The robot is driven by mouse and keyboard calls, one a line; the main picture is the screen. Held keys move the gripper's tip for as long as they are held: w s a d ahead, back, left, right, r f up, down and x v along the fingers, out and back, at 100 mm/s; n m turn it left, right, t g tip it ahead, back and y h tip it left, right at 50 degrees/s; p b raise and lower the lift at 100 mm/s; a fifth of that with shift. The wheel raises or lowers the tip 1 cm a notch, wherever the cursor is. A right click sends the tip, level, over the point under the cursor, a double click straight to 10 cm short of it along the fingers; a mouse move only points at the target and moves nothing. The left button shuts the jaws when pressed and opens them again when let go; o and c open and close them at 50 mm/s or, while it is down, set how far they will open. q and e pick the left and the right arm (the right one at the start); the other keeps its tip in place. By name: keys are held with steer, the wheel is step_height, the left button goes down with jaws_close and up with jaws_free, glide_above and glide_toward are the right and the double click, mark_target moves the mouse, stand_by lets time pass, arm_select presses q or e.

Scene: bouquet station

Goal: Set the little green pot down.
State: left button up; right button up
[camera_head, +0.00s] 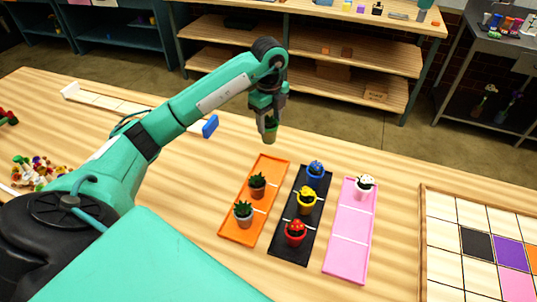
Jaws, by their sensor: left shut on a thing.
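My left gripper (268,112) is shut on the little green pot (270,131). It holds the pot upright, and the pot appears just beyond the far end of the orange tray (232,225). Whether the pot touches anything below is hard to tell. The orange tray holds two grey pots with spiky green plants, one in the middle (257,186) and one at the near end (243,213). Its far compartment is empty. My right gripper is not in view.
The black tray (281,249) holds a blue pot (316,172), a yellow pot (306,203) and a red pot (295,235). The pink tray (347,258) has a white pot (364,187) at its far end. A gridded board (448,240) lies right.

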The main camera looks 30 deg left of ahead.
arm_select(q)
step_height(320, 180, down, 13)
steer(key=p, duration=0.3)
steer(key=shift+f, duration=0.45)
steer(key=shift+f, duration=0.1)
steer(key=o, duration=1.2)
step_height(320, 180, up, 11)
steer(key=b, duration=0.3)
steer(key=shift+b, duration=0.3)
steer(key=shift+r, duration=0.65)
